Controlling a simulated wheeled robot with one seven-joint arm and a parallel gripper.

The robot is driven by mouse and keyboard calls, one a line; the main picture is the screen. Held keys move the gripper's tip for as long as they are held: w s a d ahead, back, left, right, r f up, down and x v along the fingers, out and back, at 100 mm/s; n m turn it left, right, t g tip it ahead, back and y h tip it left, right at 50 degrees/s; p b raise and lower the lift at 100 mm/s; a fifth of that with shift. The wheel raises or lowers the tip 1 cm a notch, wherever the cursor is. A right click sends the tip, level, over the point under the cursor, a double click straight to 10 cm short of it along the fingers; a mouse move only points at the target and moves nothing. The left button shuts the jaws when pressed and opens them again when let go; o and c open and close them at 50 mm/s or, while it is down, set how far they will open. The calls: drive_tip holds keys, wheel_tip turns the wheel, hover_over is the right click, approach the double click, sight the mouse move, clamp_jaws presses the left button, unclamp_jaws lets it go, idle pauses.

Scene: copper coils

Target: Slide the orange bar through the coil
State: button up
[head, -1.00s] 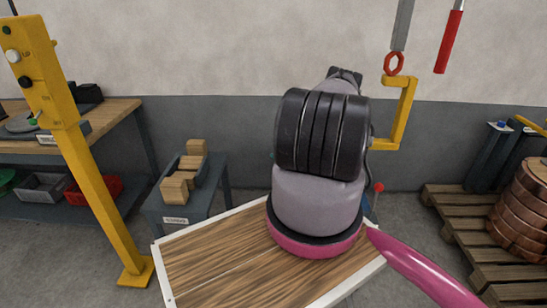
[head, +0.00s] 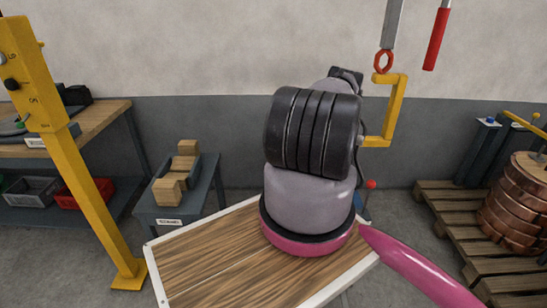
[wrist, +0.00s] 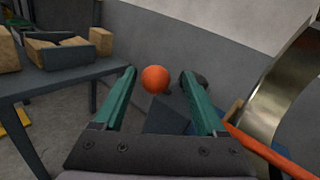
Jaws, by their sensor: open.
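In the wrist view my gripper (wrist: 158,72) has two teal fingers spread apart, with nothing held. A round orange ball or knob (wrist: 155,79) shows in the gap between the fingertips; I cannot tell its distance, or whether it is the end of a bar. An orange bar (wrist: 268,151) runs down to the lower right, outside the right finger, in front of a shiny curved metal surface (wrist: 272,92). In the head view a copper coil (head: 517,205) stands on a pallet at the right edge, partly cut off. My arm hides my gripper there.
A wooden pallet (head: 447,224) lies under the coil. A red knob (head: 371,184) stands just right of my arm. A small blue-grey table (head: 182,211) with wooden blocks is at left, beside a yellow post (head: 85,190). A white-edged wooden board (head: 200,270) lies below my arm.

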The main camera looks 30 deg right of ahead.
drive_tip(key=s, duration=0.6)
drive_tip(key=shift+s, duration=0.35)
